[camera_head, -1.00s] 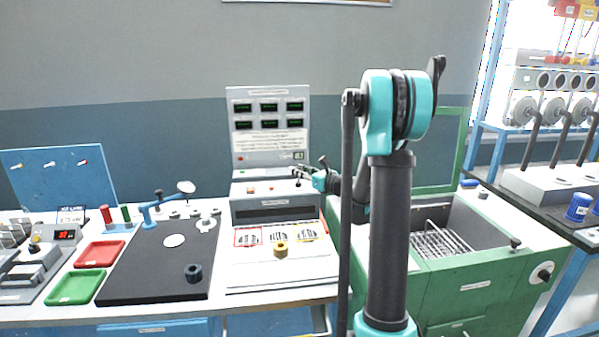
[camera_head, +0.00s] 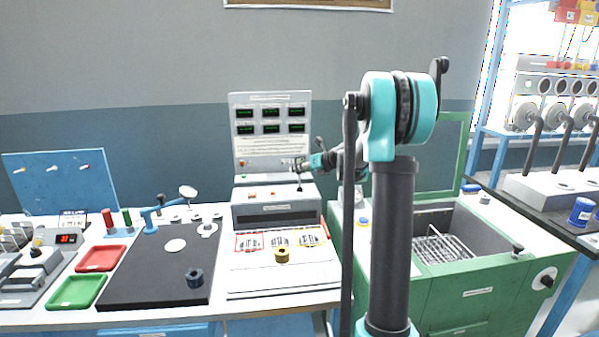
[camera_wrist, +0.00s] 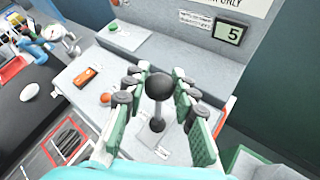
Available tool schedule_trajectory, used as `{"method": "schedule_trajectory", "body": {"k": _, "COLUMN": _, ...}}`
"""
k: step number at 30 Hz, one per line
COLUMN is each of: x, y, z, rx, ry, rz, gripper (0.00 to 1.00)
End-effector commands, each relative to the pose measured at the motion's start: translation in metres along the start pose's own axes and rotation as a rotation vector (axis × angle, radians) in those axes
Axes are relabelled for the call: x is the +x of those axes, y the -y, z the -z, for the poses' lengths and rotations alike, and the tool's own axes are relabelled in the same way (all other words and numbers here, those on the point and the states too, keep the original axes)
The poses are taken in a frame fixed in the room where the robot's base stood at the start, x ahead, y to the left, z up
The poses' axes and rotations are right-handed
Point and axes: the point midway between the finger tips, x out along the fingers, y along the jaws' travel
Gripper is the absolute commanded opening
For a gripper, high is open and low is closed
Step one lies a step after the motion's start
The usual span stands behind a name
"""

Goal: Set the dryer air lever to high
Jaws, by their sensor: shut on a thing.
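The dryer air lever (camera_wrist: 158,124) is a thin metal stem with a black ball knob (camera_wrist: 159,86), rising from the light grey top of a bench unit (camera_head: 275,210). In the wrist view the knob sits between the two finger rows of my gripper (camera_wrist: 160,95), which is shut on it. In the head view my gripper (camera_head: 297,163) reaches in from the right, in front of the unit's upright panel, with the lever (camera_head: 299,186) below it. The finger contact is not clear in the head view. No high or low marking is readable.
The upright panel (camera_head: 270,150) with several displays stands behind. A yellow knob piece (camera_head: 282,256) lies in front. A green machine (camera_head: 460,280) stands to the right.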

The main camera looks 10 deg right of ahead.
Motion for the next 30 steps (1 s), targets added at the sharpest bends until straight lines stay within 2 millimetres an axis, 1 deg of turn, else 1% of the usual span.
{"method": "schedule_trajectory", "body": {"k": 4, "x": 0.0028, "y": 0.0032, "z": -0.0018, "rx": -0.001, "ry": 0.003, "rz": 0.003, "gripper": 0.0}}
{"method": "schedule_trajectory", "body": {"k": 18, "x": 0.0035, "y": 0.0046, "z": -0.0024, "rx": -0.002, "ry": 0.005, "rz": 0.004, "gripper": 0.0}}
{"method": "schedule_trajectory", "body": {"k": 19, "x": 0.0035, "y": 0.0047, "z": -0.0024, "rx": -0.002, "ry": 0.005, "rz": 0.004, "gripper": 0.27}}
{"method": "schedule_trajectory", "body": {"k": 24, "x": 0.0034, "y": 0.0042, "z": -0.0021, "rx": -0.002, "ry": 0.005, "rz": 0.003, "gripper": 0.48}}
{"method": "schedule_trajectory", "body": {"k": 30, "x": 0.0035, "y": 0.0035, "z": -0.0018, "rx": -0.002, "ry": 0.004, "rz": 0.002, "gripper": 0.48}}
